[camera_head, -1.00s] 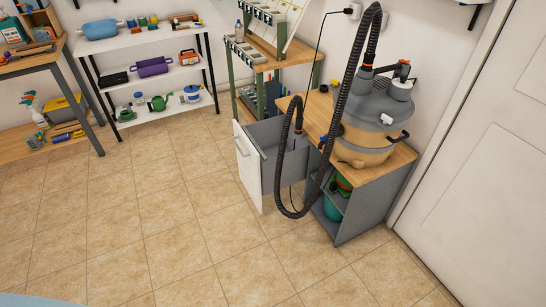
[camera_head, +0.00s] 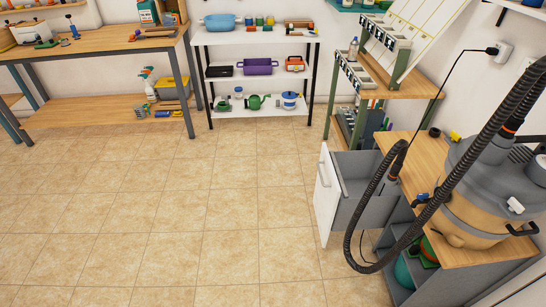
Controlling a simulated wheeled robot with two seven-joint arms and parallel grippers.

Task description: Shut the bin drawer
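The bin drawer is pulled out of the grey cabinet at the right. Its white front (camera_head: 326,197) faces left, and its grey open box (camera_head: 356,165) shows behind the front. A light handle (camera_head: 323,170) is on the upper part of the front. The black hose of the vacuum hangs in a loop across the drawer's right end and the cabinet, hiding part of both. I cannot tell from here whether the hose touches the drawer. Neither of my grippers is in view.
A tan and grey vacuum (camera_head: 474,190) stands on the cabinet's wooden top (camera_head: 421,160). A green-framed rack (camera_head: 398,87) stands behind the drawer. A white shelf (camera_head: 258,38) and a workbench (camera_head: 100,42) line the back. The tiled floor (camera_head: 160,220) left of the drawer is clear.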

